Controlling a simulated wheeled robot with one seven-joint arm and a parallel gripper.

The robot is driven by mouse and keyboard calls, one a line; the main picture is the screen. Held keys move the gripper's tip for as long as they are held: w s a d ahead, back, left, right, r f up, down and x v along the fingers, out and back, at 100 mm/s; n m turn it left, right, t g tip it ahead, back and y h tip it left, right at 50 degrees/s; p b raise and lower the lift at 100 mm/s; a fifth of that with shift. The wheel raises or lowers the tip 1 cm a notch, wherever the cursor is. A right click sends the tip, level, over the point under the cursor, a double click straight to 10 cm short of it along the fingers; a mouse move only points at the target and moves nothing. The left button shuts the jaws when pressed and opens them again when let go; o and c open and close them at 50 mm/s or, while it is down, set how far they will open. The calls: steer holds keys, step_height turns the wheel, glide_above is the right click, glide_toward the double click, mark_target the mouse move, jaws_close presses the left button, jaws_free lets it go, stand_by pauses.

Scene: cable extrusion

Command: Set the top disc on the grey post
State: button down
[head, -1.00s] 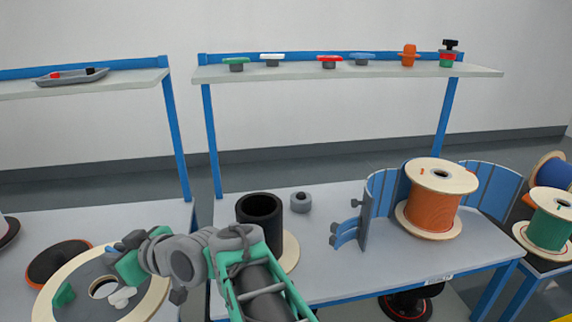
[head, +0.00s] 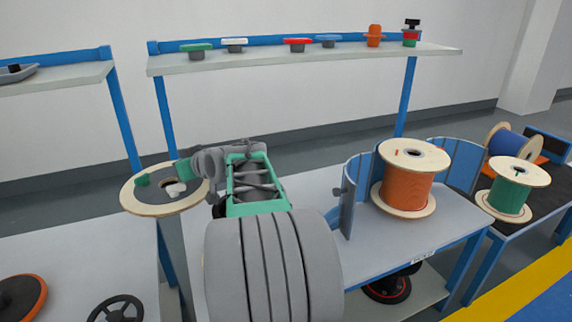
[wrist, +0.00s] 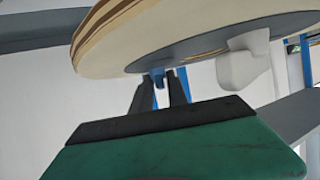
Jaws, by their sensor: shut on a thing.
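The top disc is a pale wooden ring with a grey centre (head: 132,203), held raised and nearly level at the left of the head view. In the wrist view the disc (wrist: 110,55) fills the top. My gripper (wrist: 165,78) is shut on the disc's grey middle part, with its fingertips against that face. A white lug (wrist: 243,62) stands on the disc beside the fingers. The grey post is not clearly visible; my arm covers the middle of the bench, and only a dark edge (head: 219,207) shows beside the arm.
An orange cable spool (head: 408,190) stands on the bench at right, by blue curved guards (head: 357,185). A green spool (head: 510,200) stands further right. A shelf (head: 300,61) with small coloured parts runs behind. The left bench (head: 90,255) holds an orange-rimmed black disc (head: 18,298).

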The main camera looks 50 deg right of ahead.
steer(key=d+f+m+g+h+b, duration=0.1)
steer(key=d+f+m+h+b, duration=0.2)
steer(key=d, duration=1.5)
steer(key=s+d+f+m+g+h+b, duration=0.1)
steer(key=s+d+f, duration=0.1)
steer(key=d+f, duration=0.35)
steer(key=s+d+f+m+g+h, duration=0.1)
steer(key=s+d+f+m+h, duration=0.1)
steer(key=d, duration=0.6)
steer(key=s+d+f+m+h+b, duration=0.1)
steer(key=s+d+f, duration=0.1)
steer(key=d+f, duration=0.35)
steer(key=shift+s+d+f+b, duration=0.1)
steer(key=shift+d+f+b, duration=0.15)
steer(key=shift+f+b, duration=0.6)
steer(key=shift+s+d+f+b, duration=0.1)
steer(key=shift+d+f+b, duration=0.15)
steer(key=shift+f+b, duration=0.95)
steer(key=shift+f, duration=0.3)
steer(key=c, duration=1.6)
jaws_free()
steer(key=shift+a+f+g, duration=0.1)
steer(key=shift+g, duration=0.2)
steer(key=shift+b+v, duration=1)
steer(key=shift+v, duration=4.5)
steer(key=shift+f, duration=0.1)
